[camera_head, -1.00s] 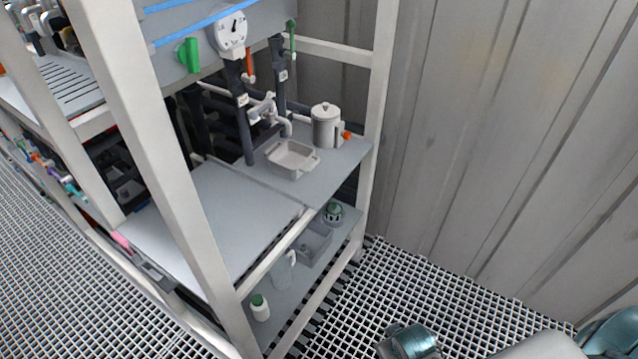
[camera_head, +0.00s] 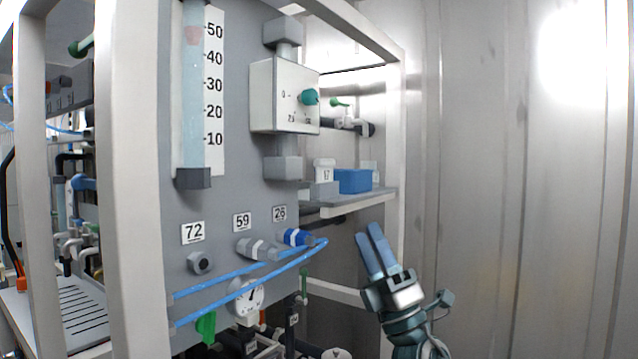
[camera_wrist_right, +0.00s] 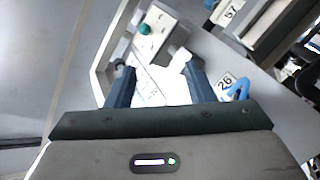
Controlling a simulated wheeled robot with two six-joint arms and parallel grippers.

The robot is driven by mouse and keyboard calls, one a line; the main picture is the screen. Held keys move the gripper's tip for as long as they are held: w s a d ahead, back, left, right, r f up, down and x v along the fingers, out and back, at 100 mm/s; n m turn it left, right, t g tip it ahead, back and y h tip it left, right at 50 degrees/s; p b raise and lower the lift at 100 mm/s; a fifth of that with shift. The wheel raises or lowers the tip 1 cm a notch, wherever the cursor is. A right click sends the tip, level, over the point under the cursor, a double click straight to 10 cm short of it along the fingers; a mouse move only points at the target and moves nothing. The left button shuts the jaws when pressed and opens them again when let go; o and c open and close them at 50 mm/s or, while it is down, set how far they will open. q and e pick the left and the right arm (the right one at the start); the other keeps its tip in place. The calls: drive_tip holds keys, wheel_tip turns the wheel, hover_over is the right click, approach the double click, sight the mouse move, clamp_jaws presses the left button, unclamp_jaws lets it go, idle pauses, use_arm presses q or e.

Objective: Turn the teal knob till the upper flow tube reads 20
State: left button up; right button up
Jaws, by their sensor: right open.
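The teal knob (camera_head: 309,97) sticks out of the front of a white valve box (camera_head: 277,95) on the grey panel. It also shows in the right wrist view (camera_wrist_right: 145,29), beyond the fingertips. The flow tube (camera_head: 193,120) stands upright left of the box, beside a scale marked 10 to 50. A reddish float (camera_head: 193,35) sits near the 50 mark. My right gripper (camera_head: 369,232) is below and right of the knob, apart from it, with blue fingers pointing up. In the right wrist view its fingers (camera_wrist_right: 158,68) are spread and empty. My left gripper is not in view.
A blue box (camera_head: 353,181) sits on a small shelf between knob and gripper height. Blue hoses (camera_head: 250,281) run across the lower panel near a dial (camera_head: 246,300). A white frame post (camera_head: 397,140) stands right of the shelf. Open room lies before the metal wall (camera_head: 520,200).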

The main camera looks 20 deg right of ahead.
sight(315, 97)
drive_tip(key=a+r+n+g+y, duration=0.45)
drive_tip(key=r+n+g, duration=0.3)
drive_tip(key=n, duration=0.45)
drive_tip(key=a+r+n+g+y, duration=0.3)
drive_tip(key=r+n+g+y, duration=0.2)
drive_tip(key=r+n+g, duration=0.5)
drive_tip(key=d+r+n+t+h, duration=0.1)
drive_tip(key=d+r+t+h, duration=0.4)
drive_tip(key=d+r+h, duration=0.5)
drive_tip(key=shift+h, duration=0.75)
drive_tip(key=w+a+p, duration=0.1)
drive_tip(key=w+a, duration=0.1)
drive_tip(key=w+a+f+p, duration=0.1)
drive_tip(key=w+a+p, duration=0.1)
drive_tip(key=a, duration=0.1)
drive_tip(key=w+a+f+p, duration=0.1)
drive_tip(key=w+a+p, duration=0.1)
drive_tip(key=a, duration=0.1)
drive_tip(key=shift+w+a+f, duration=0.2)
drive_tip(key=shift+w, duration=0.2)
drive_tip(key=shift+w+a+f, duration=0.15)
drive_tip(key=shift+w+a, duration=0.1)
drive_tip(key=shift+w, duration=0.2)
drive_tip(key=c, duration=1)
